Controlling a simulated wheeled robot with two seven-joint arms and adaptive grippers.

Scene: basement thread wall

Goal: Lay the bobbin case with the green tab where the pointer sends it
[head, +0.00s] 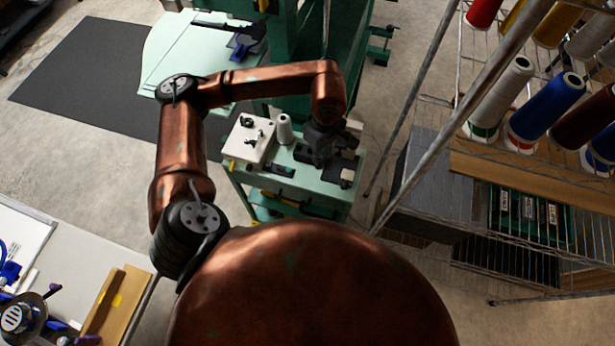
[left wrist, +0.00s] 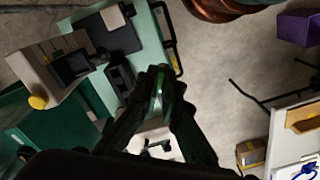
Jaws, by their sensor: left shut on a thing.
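My left gripper (head: 322,150) is above the right half of a pale green cart top (head: 300,178). In the left wrist view its dark fingers (left wrist: 160,78) are closed on a small, shiny, greenish-grey thing (left wrist: 157,100), which looks like the bobbin case. The fingers hide most of it, and I cannot make out its tab clearly. A white block (head: 249,140) with small black parts on top stands at the cart's left. I cannot tell whether one is the pointer. A black tray (head: 278,169) and a dark pad (head: 340,170) lie on the cart. My right gripper is out of view.
A wire rack (head: 480,150) with large spools is at the right. A green machine frame (head: 283,40) rises behind the cart. A white table (head: 70,255) is at the lower left.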

